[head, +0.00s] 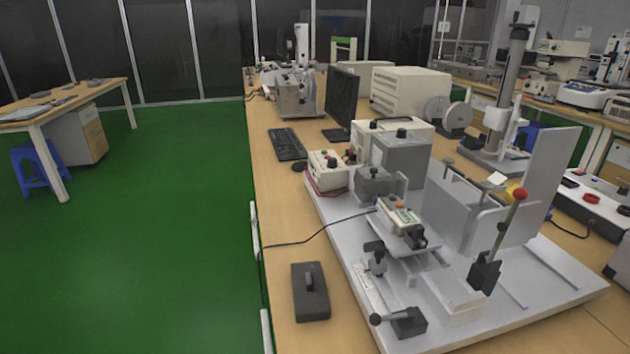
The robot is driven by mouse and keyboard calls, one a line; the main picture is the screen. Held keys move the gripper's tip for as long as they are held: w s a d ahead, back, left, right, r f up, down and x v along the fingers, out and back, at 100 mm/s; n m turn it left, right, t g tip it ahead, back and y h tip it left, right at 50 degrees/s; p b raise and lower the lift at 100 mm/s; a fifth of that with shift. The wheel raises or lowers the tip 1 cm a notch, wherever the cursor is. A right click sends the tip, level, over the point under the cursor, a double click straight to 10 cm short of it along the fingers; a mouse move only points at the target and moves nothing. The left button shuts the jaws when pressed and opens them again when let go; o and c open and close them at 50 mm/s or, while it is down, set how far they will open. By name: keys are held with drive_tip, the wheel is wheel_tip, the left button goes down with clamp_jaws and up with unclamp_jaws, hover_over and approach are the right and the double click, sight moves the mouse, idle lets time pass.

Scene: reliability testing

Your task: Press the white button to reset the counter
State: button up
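A small pale counter-like box (400,218) sits on the test rig on the wooden bench, with an orange spot on its top and a dark cable running left from it. It is too small here to make out a white button on it. A cream control box (328,172) with a red and a dark knob stands behind it, to the left. My gripper is not in view.
The rig's light grey base plate (565,285) carries upright plates, a red-knobbed lever (518,195) and a black-knobbed handle (400,321). A dark block (310,291) lies near the bench's left edge. A keyboard (287,144) and monitor (341,101) stand behind. Green floor (150,240) at left is clear.

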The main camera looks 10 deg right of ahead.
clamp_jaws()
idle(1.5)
